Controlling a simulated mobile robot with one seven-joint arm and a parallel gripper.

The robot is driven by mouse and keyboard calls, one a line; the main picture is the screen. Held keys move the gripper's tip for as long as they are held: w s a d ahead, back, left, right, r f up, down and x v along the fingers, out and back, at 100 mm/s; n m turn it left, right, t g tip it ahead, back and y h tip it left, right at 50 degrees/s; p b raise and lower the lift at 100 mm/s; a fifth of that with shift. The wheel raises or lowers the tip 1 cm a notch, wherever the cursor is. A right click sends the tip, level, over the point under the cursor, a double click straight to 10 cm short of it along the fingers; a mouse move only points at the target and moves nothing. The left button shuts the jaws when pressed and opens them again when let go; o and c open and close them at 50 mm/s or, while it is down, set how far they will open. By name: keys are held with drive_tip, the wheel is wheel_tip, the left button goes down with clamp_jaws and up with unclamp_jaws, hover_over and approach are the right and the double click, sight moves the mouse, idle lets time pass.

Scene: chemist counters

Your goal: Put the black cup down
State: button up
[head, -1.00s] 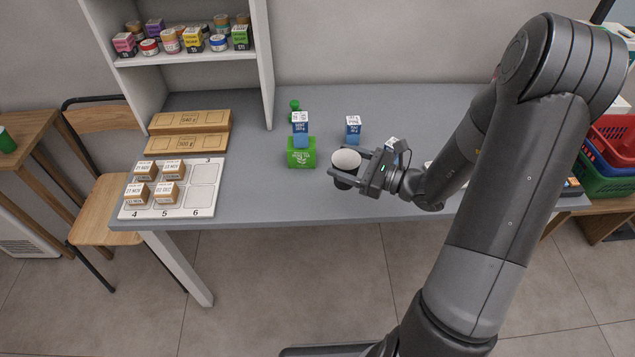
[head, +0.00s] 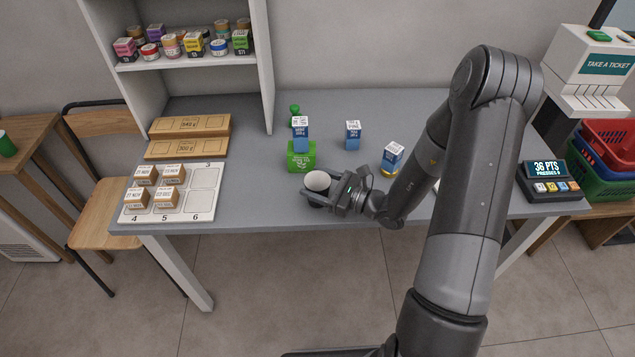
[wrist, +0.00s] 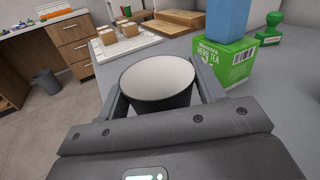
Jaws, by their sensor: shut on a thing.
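The black cup (head: 317,182) has a white inside and is upright near the front edge of the grey counter (head: 258,190). My gripper (head: 318,190) is shut on it, with one finger on each side. In the wrist view the cup (wrist: 158,82) sits between the two fingers, its rim facing up. The cup's base is hidden, so I cannot tell whether it touches the counter.
A green herb tea box (head: 302,157) with a blue box (head: 300,132) on it stands just behind the cup. A numbered white board (head: 202,198) with small boxes lies to the left. Blue boxes (head: 353,134) (head: 393,157) stand behind and right. Counter between board and cup is clear.

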drive_tip(key=shift+f, duration=0.15)
drive_tip(key=o, duration=0.9)
drive_tip(key=shift+o, duration=0.2)
